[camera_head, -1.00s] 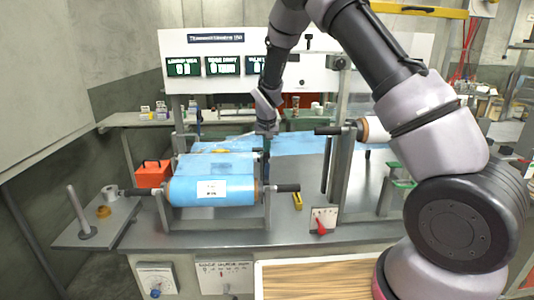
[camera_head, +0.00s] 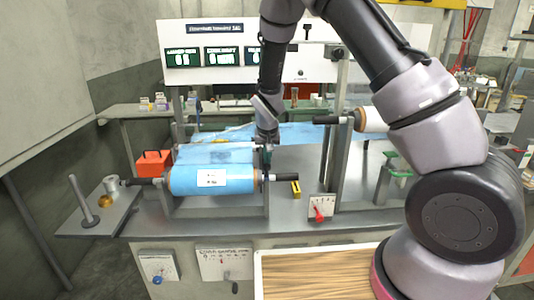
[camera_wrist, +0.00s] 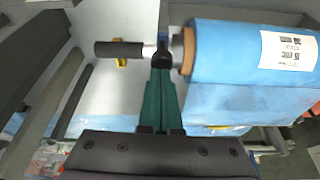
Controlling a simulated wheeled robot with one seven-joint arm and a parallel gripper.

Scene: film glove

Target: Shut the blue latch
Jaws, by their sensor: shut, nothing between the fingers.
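A blue film roll (camera_head: 212,179) lies in a metal stand on the grey bench, with a white label and a black handle (camera_head: 284,187) at its right end. The roll also shows in the wrist view (camera_wrist: 225,55). My gripper (camera_head: 267,148) points down at the right end of the stand, just behind that handle. Its green-blue fingers (camera_wrist: 160,85) are closed together and empty, with tips against or very near a dark part (camera_wrist: 154,62) beside the roll's core. A small bluish piece (camera_wrist: 163,38) shows beyond the tips; I cannot tell if it is the blue latch.
A red-orange box (camera_head: 153,163) stands left of the roll. A small yellow block (camera_head: 296,188) and a dial plate with a red lever (camera_head: 320,208) are to its right. A metal upright (camera_head: 335,150) stands right of my gripper. A wooden board (camera_head: 310,276) lies in front.

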